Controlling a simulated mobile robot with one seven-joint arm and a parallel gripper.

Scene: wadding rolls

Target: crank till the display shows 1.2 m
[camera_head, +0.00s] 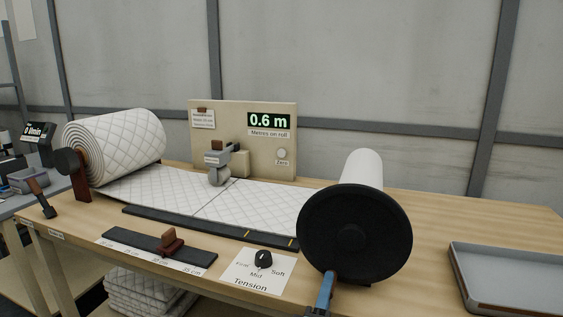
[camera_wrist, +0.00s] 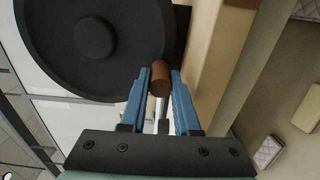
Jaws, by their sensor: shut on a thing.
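The display (camera_head: 269,121) on the beige back panel reads 0.6 m, labelled "Metres on roll". A large quilted white wadding roll (camera_head: 128,140) stands at the left of the bench, and its sheet (camera_head: 250,204) runs right under a grey counter wheel (camera_head: 218,176). The take-up roll (camera_head: 362,168) at the right shows white behind a black disc (camera_head: 354,236). In the wrist view, the brown crank handle (camera_wrist: 160,78) sits between the blue fingers of my gripper (camera_wrist: 160,92), which is shut on it. In the head view my gripper (camera_head: 324,292) is at the disc's lower edge; the handle is hidden there.
The Tension knob (camera_head: 263,259) and a dark rail with a brown slider (camera_head: 172,240) lie along the bench front. A grey tray (camera_head: 510,278) is at the right, with bare bench between it and the disc.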

